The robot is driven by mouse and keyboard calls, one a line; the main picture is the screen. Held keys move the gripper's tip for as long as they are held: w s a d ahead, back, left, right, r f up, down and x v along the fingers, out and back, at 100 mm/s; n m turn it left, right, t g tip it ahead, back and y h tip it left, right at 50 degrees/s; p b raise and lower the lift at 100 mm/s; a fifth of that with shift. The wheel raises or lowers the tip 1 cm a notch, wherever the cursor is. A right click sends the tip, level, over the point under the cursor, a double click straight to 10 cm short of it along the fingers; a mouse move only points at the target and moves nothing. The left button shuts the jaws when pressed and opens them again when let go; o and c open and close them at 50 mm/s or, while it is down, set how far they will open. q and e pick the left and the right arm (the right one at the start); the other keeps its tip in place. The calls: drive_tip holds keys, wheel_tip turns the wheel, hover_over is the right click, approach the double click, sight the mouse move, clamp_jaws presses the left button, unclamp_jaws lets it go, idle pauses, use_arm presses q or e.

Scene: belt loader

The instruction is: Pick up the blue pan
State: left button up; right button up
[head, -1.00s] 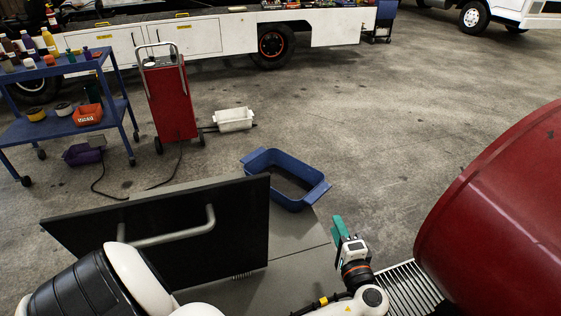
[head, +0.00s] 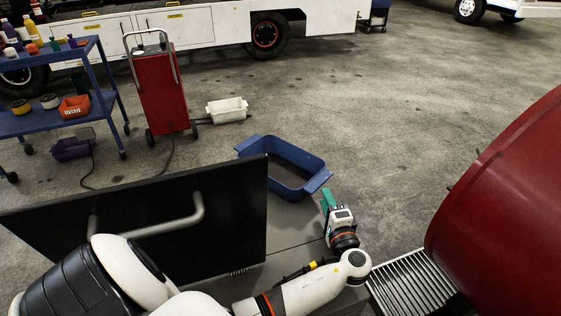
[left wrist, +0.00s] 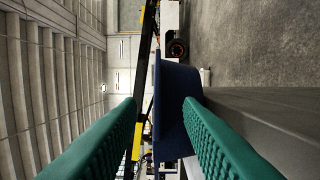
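The blue pan (head: 289,190) is a rectangular tub with a flared rim and end handles, at the far end of the grey surface. The black panel hides part of its near left side. My left gripper (head: 326,199), with green fingers, is just right of and nearer than the pan's right handle. In the left wrist view the pan (left wrist: 172,100) appears beyond the open fingers (left wrist: 160,105), and the right finger overlaps its edge. Nothing is held. My right gripper is not in view.
A large red drum-like body (head: 510,200) is at the right. The floor beyond is open.

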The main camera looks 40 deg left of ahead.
sight(320, 186)
use_arm(q)
drive_tip(key=p+x, duration=0.1)
drive_tip(key=x, duration=0.5)
drive_tip(key=shift+s+r, duration=0.1)
drive_tip(key=shift+r, duration=0.05)
clamp_jaws()
drive_tip(key=shift+d, duration=0.1)
idle(1.1)
drive_tip(key=shift+r, duration=0.1)
